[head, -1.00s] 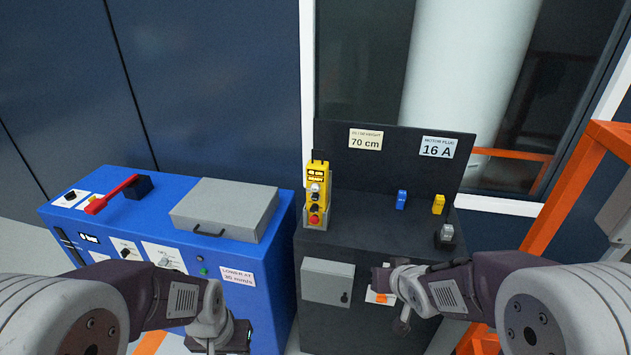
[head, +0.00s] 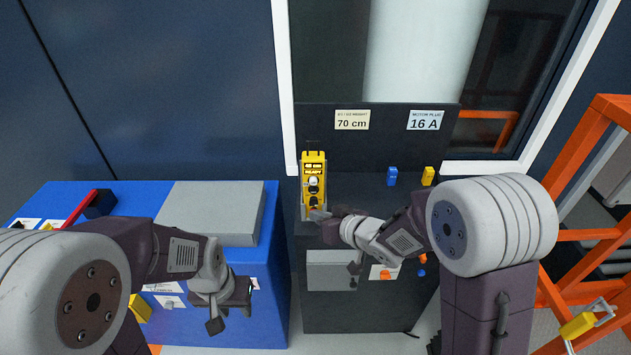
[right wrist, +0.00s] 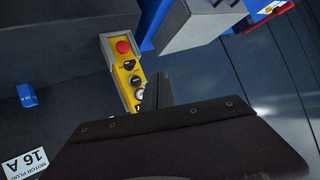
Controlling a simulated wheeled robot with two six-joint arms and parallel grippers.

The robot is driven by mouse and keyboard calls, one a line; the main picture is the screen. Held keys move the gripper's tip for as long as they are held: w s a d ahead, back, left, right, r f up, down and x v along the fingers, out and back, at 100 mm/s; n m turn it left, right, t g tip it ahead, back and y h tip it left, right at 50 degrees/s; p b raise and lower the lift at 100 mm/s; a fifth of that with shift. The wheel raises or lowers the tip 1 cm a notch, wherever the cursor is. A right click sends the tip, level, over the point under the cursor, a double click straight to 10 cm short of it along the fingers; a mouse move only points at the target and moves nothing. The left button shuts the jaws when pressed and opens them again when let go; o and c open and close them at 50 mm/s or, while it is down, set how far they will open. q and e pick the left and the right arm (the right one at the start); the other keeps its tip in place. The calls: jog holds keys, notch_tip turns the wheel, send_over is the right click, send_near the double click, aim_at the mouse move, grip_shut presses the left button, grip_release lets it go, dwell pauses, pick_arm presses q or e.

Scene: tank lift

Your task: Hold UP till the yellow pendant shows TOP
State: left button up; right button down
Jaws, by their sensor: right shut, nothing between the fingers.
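The yellow pendant (head: 314,166) stands upright in its grey holder at the left of the dark cabinet top; its small display seems to read READY. My right gripper (head: 320,214) is shut and empty at the pendant's lower front, hiding its red button in the head view. Whether it touches the pendant I cannot tell. In the right wrist view the pendant (right wrist: 127,73) shows its red button and several knobs; the dark gripper (right wrist: 158,92) covers its display end. My left gripper (head: 237,293) hangs before the blue cabinet; its jaws are not clear.
A blue cabinet (head: 262,295) with a grey box (head: 210,208) and a red lever (head: 82,207) stands at left. Blue (head: 392,176) and yellow (head: 428,176) plugs sit at the back of the dark cabinet. An orange frame (head: 565,165) stands at right.

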aim_at(313, 182)
jog(key=w+p, duration=0.1)
jog(key=w, duration=0.2)
jog(key=w+p, duration=0.1)
jog(key=w, duration=0.2)
jog(key=w+p, duration=0.1)
jog(key=w, duration=0.2)
jog(key=shift+w+a+f+p, duration=0.1)
jog(key=shift+w+a+p, duration=0.05)
jog(key=shift+a+p, duration=0.15)
dwell(1.7)
jog(key=shift+w+p, duration=0.35)
jog(key=shift+p, duration=0.1)
jog(key=shift+w, duration=0.1)
